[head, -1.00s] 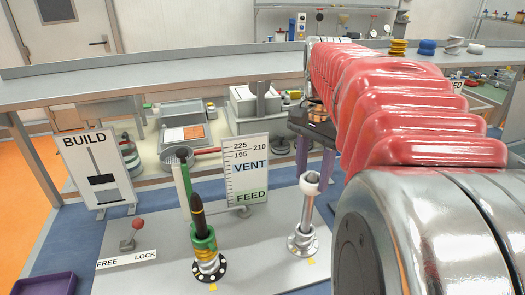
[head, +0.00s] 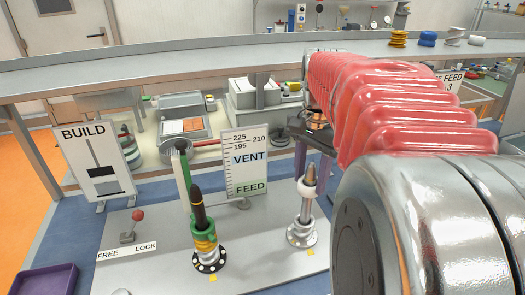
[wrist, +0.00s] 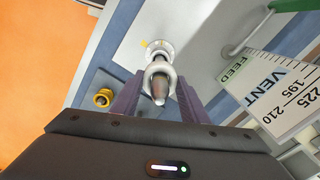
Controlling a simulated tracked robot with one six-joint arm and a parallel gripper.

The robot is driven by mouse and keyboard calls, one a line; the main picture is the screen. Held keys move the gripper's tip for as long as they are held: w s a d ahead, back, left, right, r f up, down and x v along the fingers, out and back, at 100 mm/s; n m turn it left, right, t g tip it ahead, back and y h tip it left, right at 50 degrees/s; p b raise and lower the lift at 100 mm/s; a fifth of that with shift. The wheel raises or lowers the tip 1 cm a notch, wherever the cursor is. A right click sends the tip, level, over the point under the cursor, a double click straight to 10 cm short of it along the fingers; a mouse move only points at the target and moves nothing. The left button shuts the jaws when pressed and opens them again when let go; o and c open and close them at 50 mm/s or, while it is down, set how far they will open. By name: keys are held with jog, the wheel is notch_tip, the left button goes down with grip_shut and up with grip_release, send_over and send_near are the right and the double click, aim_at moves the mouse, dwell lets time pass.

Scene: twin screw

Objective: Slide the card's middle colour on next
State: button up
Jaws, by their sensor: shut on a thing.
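A pale ring (head: 307,192) is around the upper part of the right post (head: 301,234), with the post's pointed grey tip above it. In the wrist view my gripper (wrist: 162,85) has its purple fingers on both sides of the pale ring (wrist: 160,67), shut on it. The left post (head: 199,212) stands upright with a dark tip; green (head: 205,229) and yellow (head: 205,244) rings are stacked low on it.
A lever with a red knob (head: 138,215) stands by the FREE/LOCK label. A scale board (head: 247,160) marked VENT and FEED stands behind the posts. Yellow, blue and pale spools sit on the back shelf. A purple tray (head: 45,281) is at lower left.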

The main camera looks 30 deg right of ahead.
aim_at(308, 194)
jog(key=shift+f, duration=2.8)
jog(key=o, duration=1.1)
jog(key=shift+o, duration=0.2)
notch_tip(308, 194, up, 14)
jog(key=shift+f, duration=0.15)
